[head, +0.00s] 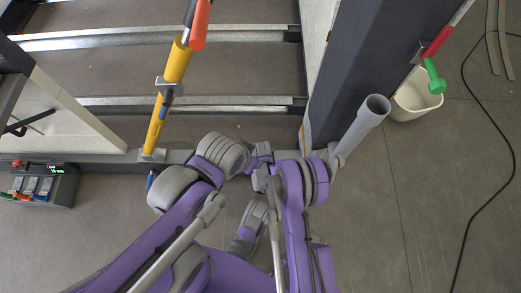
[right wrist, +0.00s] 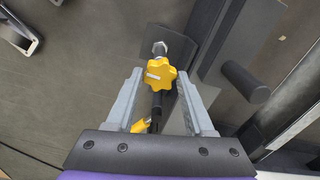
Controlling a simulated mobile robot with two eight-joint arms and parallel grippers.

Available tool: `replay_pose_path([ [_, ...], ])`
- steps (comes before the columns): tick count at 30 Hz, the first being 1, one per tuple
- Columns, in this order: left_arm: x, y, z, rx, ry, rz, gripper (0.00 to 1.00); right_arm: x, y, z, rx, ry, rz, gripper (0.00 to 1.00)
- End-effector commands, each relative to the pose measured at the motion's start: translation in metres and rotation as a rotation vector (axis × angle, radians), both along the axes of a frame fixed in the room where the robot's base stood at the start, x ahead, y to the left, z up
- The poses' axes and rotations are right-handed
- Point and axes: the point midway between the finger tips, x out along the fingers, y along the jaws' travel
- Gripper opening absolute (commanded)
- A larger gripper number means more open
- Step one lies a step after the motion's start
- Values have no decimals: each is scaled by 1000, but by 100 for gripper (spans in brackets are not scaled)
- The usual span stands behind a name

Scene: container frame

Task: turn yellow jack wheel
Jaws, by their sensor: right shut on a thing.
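The yellow jack wheel (right wrist: 158,74) is a small lobed knob in the middle of the right wrist view. It sits on a dark shaft, with a metal bolt end just beyond it. My right gripper (right wrist: 159,78) has its two grey fingers on either side of the wheel and is shut on it. Parts of the wheel's sides are close against the fingertips. In the head view the wheel and the right gripper are hidden behind my arms. I cannot make out my left gripper in the head view.
A yellow tube (head: 168,95) with an orange top stands across metal rails at the upper left. A control box (head: 40,186) is at the far left. A dark post (head: 352,75) stands right of centre, beside a white bucket (head: 415,98). A black cable (head: 488,118) lies on open floor.

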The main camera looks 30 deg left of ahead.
Motion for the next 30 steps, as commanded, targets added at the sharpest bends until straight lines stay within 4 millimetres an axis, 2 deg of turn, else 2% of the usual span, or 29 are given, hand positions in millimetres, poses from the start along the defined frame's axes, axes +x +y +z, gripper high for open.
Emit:
replay_pose_path([
  [12,0,0,0,0,0,0,50,1,0,0,0,-1,-6,0],
  [13,0,0,0,0,0,0,50,1,0,0,0,-1,-6,57],
  [17,0,0,0,0,0,0,50,1,0,0,0,-1,-6,80],
  [18,0,0,0,0,0,0,50,0,0,0,0,-1,-6,83],
  [26,0,0,1,0,0,0,50,0,0,1,0,0,-6,83],
  [30,-1,0,8,0,-1,0,50,0,0,13,-1,-1,-6,83],
])
